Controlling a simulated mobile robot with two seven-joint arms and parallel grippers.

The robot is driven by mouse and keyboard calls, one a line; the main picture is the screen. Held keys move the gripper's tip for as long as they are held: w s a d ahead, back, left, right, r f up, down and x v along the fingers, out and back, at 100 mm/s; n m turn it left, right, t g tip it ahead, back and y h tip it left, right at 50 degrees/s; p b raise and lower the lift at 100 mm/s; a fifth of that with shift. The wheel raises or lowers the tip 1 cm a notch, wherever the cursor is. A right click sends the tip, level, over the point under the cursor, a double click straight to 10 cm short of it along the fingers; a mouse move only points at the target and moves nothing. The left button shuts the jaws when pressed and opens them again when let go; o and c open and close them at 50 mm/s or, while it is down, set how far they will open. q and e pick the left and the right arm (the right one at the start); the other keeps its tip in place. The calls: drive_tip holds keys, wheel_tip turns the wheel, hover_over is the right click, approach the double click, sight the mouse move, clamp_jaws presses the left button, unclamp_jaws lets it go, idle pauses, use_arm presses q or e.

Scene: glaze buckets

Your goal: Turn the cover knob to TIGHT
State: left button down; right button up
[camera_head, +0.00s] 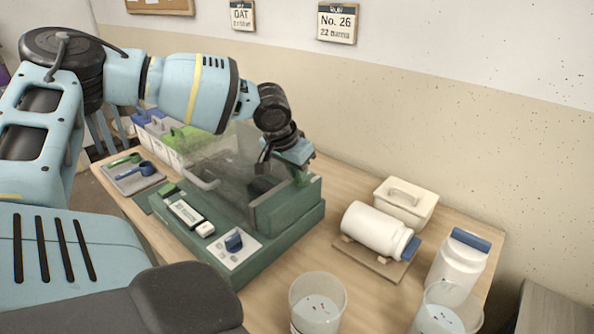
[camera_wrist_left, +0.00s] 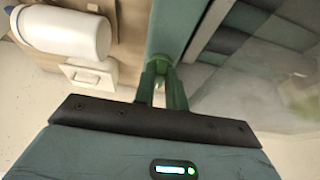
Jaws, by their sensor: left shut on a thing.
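A dark green box (camera_head: 188,232) with a see-through cover (camera_head: 215,158) stands on the table in the head view. A blue knob (camera_head: 234,241) sits on a white panel at its front; the panel's marks are too small to read. My left gripper (camera_head: 301,180) reaches down at the box's back right end, away from the blue knob. In the left wrist view its fingers (camera_wrist_left: 160,70) close together on a small green part at the box's edge (camera_wrist_left: 178,25). The fingers mostly hide that part, and I cannot tell whether it is a knob. My right gripper is not in view.
A white jar (camera_head: 375,230) lies on a wooden rest, with a white lidded box (camera_head: 405,202) behind it. Another jar (camera_head: 458,262) and clear buckets (camera_head: 317,305) stand at the front right. A tray with scoops (camera_head: 134,178) lies at the left.

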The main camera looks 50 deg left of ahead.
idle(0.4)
use_arm(q)
drive_tip(key=c, duration=1.4)
unclamp_jaws()
drive_tip(key=shift+c, duration=0.2)
drive_tip(key=shift+r, duration=0.1)
